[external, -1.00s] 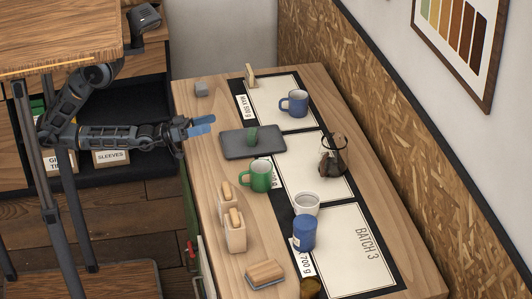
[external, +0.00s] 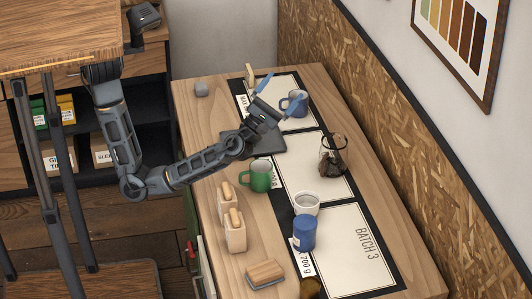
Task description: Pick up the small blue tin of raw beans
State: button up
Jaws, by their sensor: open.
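A blue cylindrical tin (external: 304,232) stands upright near the front of the long wooden table, just in front of a white cup (external: 306,203). A small pale patch shows on its left side; its contents cannot be made out. My gripper (external: 268,96) is open, with blue fingers, above the far part of the table. It is next to a blue mug (external: 297,106) in the picture and well away from the tin. No object shows between its fingers.
A green mug (external: 260,177), a glass carafe with dark contents (external: 332,165) and two wooden holders (external: 235,238) stand around the mats. A dark tray (external: 268,146) lies under my arm. A wooden block (external: 264,272) lies at the front. The BATCH 3 mat (external: 345,250) is mostly clear.

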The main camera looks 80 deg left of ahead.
jog(key=d+n+g+y, duration=0.2)
jog(key=d+n+g, duration=0.1)
jog(key=d+n, duration=0.2)
jog(key=n+g+h+b, duration=0.4)
jog(key=g+h+b, duration=0.15)
jog(key=b, duration=0.25)
send_near(305, 227)
jog(key=shift+t+h, duration=0.25)
jog(key=shift+h, duration=0.1)
jog(key=w+a+f, duration=0.2)
jog(key=a, duration=0.1)
jog(key=shift+w+f, duration=0.4)
jog(key=shift+w+a+r, duration=0.15)
jog(key=shift+w+a, duration=0.05)
jog(key=shift+w, duration=0.4)
jog(key=shift+x, duration=3.15)
jog(key=shift+c, duration=0.3)
jog(key=c, duration=1)
